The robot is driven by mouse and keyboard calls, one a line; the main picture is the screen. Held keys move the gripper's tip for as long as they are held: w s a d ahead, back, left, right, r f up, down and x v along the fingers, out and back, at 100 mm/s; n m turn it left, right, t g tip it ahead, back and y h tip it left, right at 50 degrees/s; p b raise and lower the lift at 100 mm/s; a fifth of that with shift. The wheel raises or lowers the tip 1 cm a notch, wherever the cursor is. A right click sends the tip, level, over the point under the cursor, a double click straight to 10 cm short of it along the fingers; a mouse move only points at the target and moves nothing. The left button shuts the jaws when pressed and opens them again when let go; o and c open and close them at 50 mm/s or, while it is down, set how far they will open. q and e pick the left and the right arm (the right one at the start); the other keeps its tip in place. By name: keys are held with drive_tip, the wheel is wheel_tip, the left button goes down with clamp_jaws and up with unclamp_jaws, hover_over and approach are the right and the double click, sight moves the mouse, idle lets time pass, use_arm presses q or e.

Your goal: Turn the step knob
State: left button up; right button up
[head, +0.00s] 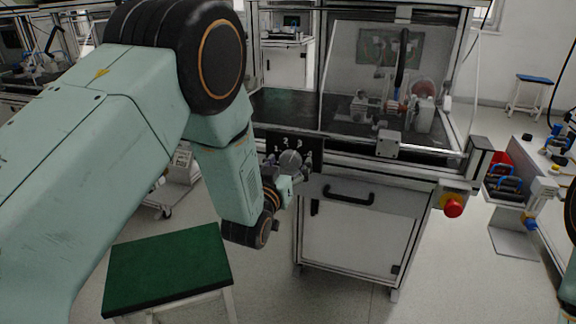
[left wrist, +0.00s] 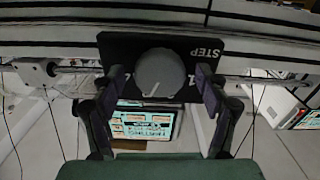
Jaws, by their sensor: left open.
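The step knob (head: 290,160) is a round grey dial on a black plate (head: 310,146) with white numbers, on the front of the test bench. The black plate (left wrist: 205,45) there reads STEP upside down. My left gripper (head: 297,172) is at the knob. In the left wrist view its open fingers (left wrist: 160,88) stand on either side of the knob, with a small gap showing on each side. My right gripper is out of view.
Below the plate is a cabinet door with a black handle (head: 349,195). A red emergency button (head: 453,206) sits at the bench's right corner. A green-topped stool (head: 168,262) stands below my left arm. A glazed enclosure (head: 385,80) rises above the bench.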

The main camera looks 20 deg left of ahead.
use_arm(q)
drive_tip(key=shift+c, duration=0.6)
drive_tip(key=c, duration=1.1)
drive_tip(key=shift+o, duration=0.2)
drive_tip(key=shift+m, duration=0.3)
drive_tip(key=m+p, duration=0.1)
drive_tip(key=m, duration=0.2)
drive_tip(key=shift+m, duration=0.3)
drive_tip(key=m, duration=0.4)
drive_tip(key=shift+m+p, duration=0.3)
drive_tip(key=shift+p, duration=0.1)
